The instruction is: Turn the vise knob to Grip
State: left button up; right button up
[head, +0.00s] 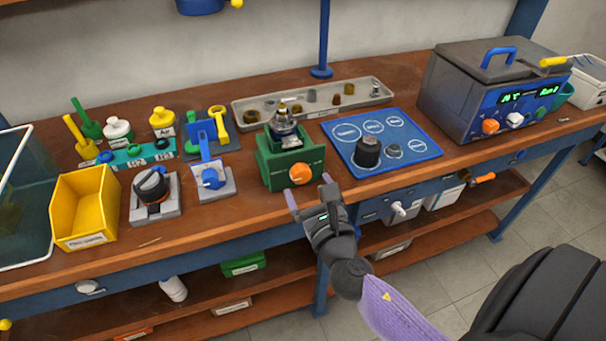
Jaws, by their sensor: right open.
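The green vise (272,166) stands near the front edge of the bench, and a metal regulator part (284,125) sits in its top. Its orange knob (300,174) is on the front right of the vise. My right gripper (308,194) is open just in front of and below the knob, its two fingers apart. I cannot tell whether a finger touches the knob. The knob's setting is too small to read. My left gripper is not in view.
A blue mat (424,150) with round parts lies right of the vise. A grey tray (240,117) is behind it. Left are a blue-knobbed fixture (213,181), a black-knobbed fixture (153,188) and a yellow bin (84,205). A blue box machine (480,105) stands at right.

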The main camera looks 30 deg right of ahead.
aim_at(302, 177)
jog(key=x, duration=0.3)
jog(key=shift+w, duration=0.3)
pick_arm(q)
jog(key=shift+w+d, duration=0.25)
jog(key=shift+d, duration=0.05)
pick_arm(e)
jog(key=shift+w+d+f, duration=0.1)
grip_shut()
